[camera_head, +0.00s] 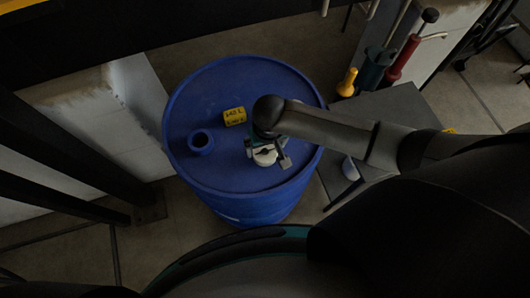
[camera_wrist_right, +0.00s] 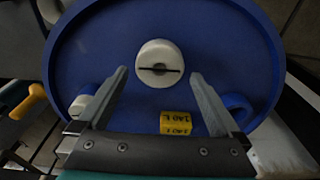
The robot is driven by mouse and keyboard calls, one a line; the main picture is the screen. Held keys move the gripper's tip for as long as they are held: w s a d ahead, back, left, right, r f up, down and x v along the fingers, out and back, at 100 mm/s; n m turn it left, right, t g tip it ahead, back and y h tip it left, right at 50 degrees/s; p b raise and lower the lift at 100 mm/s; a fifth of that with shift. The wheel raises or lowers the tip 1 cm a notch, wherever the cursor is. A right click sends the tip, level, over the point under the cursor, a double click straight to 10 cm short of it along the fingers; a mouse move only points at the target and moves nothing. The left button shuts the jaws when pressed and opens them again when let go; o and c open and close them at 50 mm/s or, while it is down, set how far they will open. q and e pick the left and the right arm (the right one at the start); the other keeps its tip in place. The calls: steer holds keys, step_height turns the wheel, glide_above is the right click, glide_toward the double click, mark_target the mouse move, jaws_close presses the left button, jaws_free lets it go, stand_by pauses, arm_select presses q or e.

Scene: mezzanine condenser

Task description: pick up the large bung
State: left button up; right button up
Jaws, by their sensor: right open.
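The large bung (camera_wrist_right: 159,58) is a round white plug with a dark slot across its top. It sits on the lid of the blue drum (camera_head: 215,178). In the head view the bung (camera_head: 264,156) is partly hidden by my right gripper (camera_head: 270,151). In the right wrist view my right gripper (camera_wrist_right: 159,74) is open, its fingertips on either side of the bung's near edge with visible gaps. Nothing is between the fingers but the view of the lid and bung. I cannot tell the fingertips' height above the lid. My left gripper is not in view.
A blue collar (camera_head: 201,141) and a yellow label (camera_head: 234,116) are on the lid. A smaller white plug (camera_wrist_right: 79,106) shows beside my left-hand finger in the wrist view. Right of the drum, a grey surface (camera_head: 405,108) holds yellow-handled (camera_head: 347,82) and red-handled (camera_head: 403,58) tools.

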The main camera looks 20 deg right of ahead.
mark_target(265, 153)
steer(key=shift+w+f+b, duration=0.25)
steer(key=shift+f, duration=1)
steer(key=shift+w+f+b, duration=0.2)
steer(key=shift+f+b, duration=0.05)
steer(key=shift+f, duration=1)
steer(key=c, duration=1.2)
steer(key=shift+r, duration=0.15)
steer(key=shift+c, duration=0.2)
